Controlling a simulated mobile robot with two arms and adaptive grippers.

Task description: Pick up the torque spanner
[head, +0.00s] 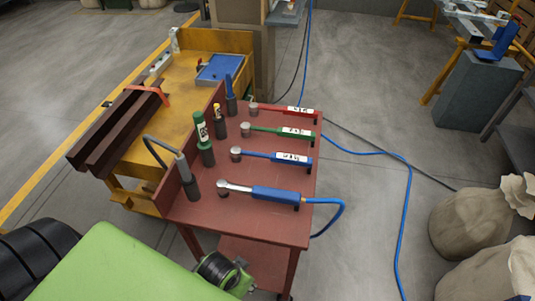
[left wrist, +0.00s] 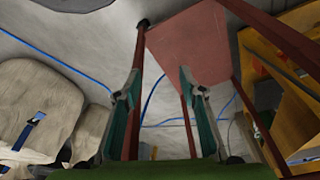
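A tool with a chrome shaft, round ratchet head and blue grip (head: 272,193) lies near the front of the red table (head: 250,226); it looks like the torque spanner. A blue hose meets its right end. Behind it lie similar tools with white labels: a blue one (head: 272,156), a green one (head: 272,130) and a red one (head: 285,110). My left gripper (head: 240,278) seems to show low at the table's front edge, apart from the tools. In the left wrist view its teal fingers (left wrist: 160,88) are apart, with nothing between them. My right gripper is out of view.
Upright tools, including a green-topped one (head: 202,132) and one with a bent hose (head: 188,178), stand along the table's left side. A yellow bench (head: 190,85) adjoins it. Sacks (head: 465,215) stand at the right. A blue hose (head: 408,200) crosses the open floor.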

